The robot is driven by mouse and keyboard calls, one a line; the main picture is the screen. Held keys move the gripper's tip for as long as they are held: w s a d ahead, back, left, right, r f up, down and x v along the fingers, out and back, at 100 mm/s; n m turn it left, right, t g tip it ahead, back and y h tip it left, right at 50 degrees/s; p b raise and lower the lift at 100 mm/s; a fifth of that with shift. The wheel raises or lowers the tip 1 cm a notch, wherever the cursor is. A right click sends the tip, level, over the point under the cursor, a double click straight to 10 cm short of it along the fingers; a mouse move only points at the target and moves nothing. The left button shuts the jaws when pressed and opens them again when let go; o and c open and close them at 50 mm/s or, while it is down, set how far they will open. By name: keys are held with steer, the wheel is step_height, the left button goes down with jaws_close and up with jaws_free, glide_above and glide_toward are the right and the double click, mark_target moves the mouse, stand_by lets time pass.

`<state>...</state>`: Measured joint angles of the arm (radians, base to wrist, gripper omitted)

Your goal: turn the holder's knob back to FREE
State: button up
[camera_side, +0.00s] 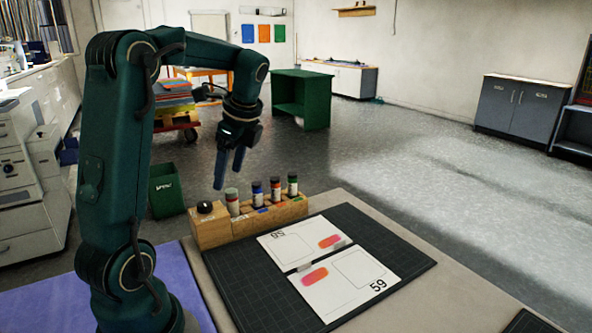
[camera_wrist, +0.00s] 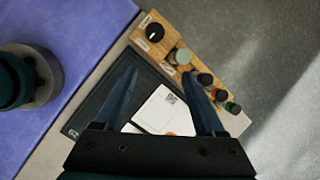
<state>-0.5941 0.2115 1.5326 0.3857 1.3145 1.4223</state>
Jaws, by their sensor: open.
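The wooden holder (camera_side: 211,232) stands along the back-left edge of the dark mat, with a black round knob (camera_side: 205,207) on its left end. In the wrist view the knob (camera_wrist: 154,32) is at the top, with pale labels beside it that are too small to read. I cannot tell which label the knob points to. Several small bottles stand in the holder, one with a grey-green cap (camera_wrist: 183,56). My gripper (camera_side: 229,179) is open and empty, fingers pointing down, above the holder and apart from it. In the wrist view the gripper (camera_wrist: 158,74) shows both fingers spread.
Two white cards (camera_side: 350,281) with pink-orange patches and printed numbers lie on the dark cutting mat (camera_side: 400,247). A purple sheet (camera_side: 60,292) covers the table's left. A green bin (camera_side: 166,190) stands on the floor behind. Space above the cards is clear.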

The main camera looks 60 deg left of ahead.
steer(key=s+d+n+t+h, duration=0.1)
steer(key=s+d+n+t, duration=0.1)
steer(key=d, duration=0.9)
steer(key=s+d+n+t+h, duration=0.2)
steer(key=s+d+n+t, duration=0.1)
steer(key=d, duration=0.8)
steer(key=shift+d+n+t+h, duration=0.15)
steer(key=shift+n+t+h, duration=0.15)
steer(key=shift+n+t, duration=0.6)
steer(key=n, duration=0.1)
steer(key=d+f+n, duration=0.1)
steer(key=n, duration=0.1)
steer(key=shift+s+n+h, duration=0.2)
steer(key=shift+n+h, duration=0.1)
